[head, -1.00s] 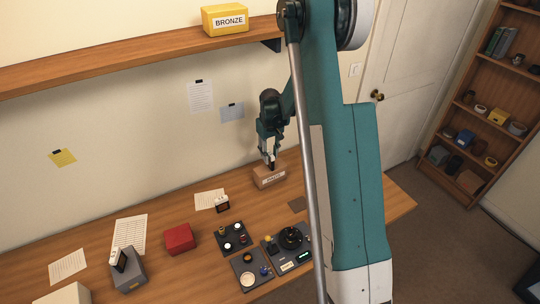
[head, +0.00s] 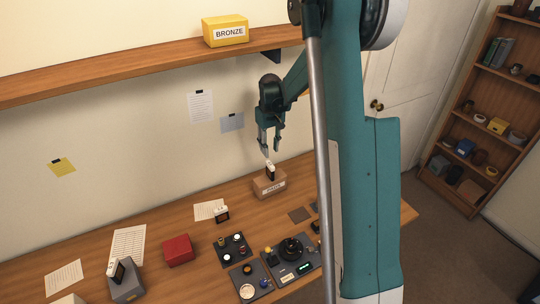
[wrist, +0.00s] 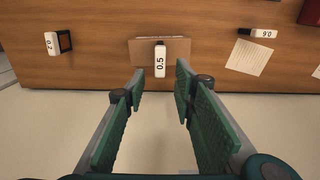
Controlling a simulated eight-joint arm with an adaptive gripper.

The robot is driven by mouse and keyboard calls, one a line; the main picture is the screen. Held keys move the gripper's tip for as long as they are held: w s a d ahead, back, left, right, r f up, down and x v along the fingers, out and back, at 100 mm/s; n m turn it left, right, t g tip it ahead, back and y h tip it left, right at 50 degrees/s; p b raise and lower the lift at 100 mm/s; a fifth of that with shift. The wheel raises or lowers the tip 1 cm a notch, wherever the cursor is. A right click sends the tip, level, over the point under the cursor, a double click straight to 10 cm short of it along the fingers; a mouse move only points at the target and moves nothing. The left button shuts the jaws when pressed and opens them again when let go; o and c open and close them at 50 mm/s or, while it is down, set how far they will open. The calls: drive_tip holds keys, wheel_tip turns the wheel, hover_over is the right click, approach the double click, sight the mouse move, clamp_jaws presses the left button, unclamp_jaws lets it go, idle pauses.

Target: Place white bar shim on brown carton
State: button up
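The brown carton (head: 268,190) stands on the wooden table near the wall; its box form also shows in the wrist view (wrist: 140,52). A white bar shim marked 0.5 (wrist: 160,62) with a black part (head: 270,173) rests on top of the carton, looking upright in the head view. My gripper (head: 271,150) is above the carton, apart from the shim. In the wrist view its two green-padded fingers (wrist: 160,85) are spread wide with nothing between the tips.
Another white shim (head: 221,213), marked 0.6 in the wrist view (wrist: 264,33), stands by a paper sheet. One marked 0.2 (wrist: 52,42) lies across from it. A red box (head: 178,250), a grey holder (head: 127,289) and dark trays (head: 233,249) occupy the table front. A shelf (head: 150,60) juts above.

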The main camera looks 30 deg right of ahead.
drive_tip(key=shift+r, duration=0.95)
drive_tip(key=s+a+r+t, duration=0.3)
drive_tip(key=s+a+r, duration=1.1)
drive_tip(key=s+r, duration=0.35)
drive_tip(key=s+a+t, duration=0.2)
drive_tip(key=s+a, duration=0.2)
drive_tip(key=s, duration=0.6)
drive_tip(key=s+a+t, duration=0.2)
drive_tip(key=s+a, duration=0.3)
drive_tip(key=s, duration=0.5)
drive_tip(key=shift+r, duration=0.4)
